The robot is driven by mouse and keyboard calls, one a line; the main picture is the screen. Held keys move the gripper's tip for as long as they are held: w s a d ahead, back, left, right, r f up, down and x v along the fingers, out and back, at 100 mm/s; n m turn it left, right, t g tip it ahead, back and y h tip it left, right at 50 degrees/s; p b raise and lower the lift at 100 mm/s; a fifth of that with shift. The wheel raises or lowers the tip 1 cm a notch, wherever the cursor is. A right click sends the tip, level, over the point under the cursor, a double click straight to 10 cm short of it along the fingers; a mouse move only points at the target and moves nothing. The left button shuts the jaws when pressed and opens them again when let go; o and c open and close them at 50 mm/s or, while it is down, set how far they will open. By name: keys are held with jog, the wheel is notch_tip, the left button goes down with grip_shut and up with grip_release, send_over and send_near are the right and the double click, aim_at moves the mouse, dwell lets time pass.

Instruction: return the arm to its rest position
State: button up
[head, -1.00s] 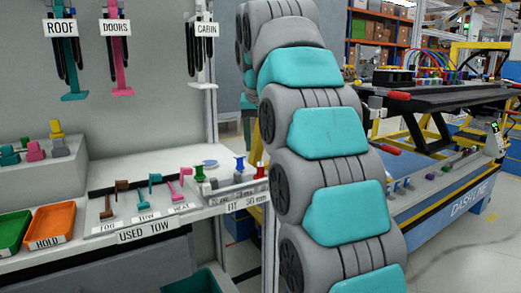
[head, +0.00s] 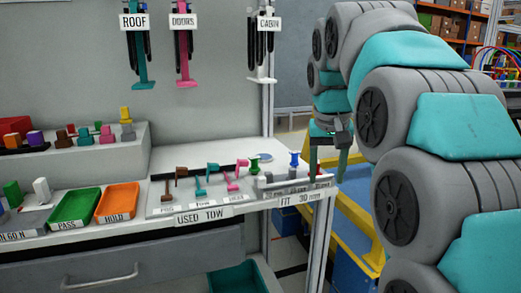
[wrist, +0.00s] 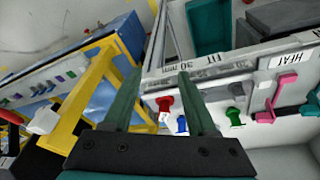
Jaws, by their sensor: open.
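My arm (head: 435,110), grey with teal covers, rises at the right of the head view, bends over and hangs down at its far end.
The bench holds a green tray (head: 80,207), an orange tray (head: 118,202) and a tool rack (head: 160,210). Hanging tools (head: 184,60) line the back panel. A metal post (head: 322,235) stands near my gripper. A yellow frame (head: 360,215) is behind it.

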jog(key=s+f+g, duration=0.2)
jog(key=s+f, duration=1.1)
jog(key=s, duration=0.4)
jog(key=s+f+n+g, duration=0.1)
jog(key=s+f+g, duration=0.1)
jog(key=s+f, duration=1.1)
jog(key=s, duration=0.4)
jog(key=shift+n+g+y, duration=0.3)
jog(key=shift+y, duration=0.1)
jog(key=shift+c, duration=0.4)
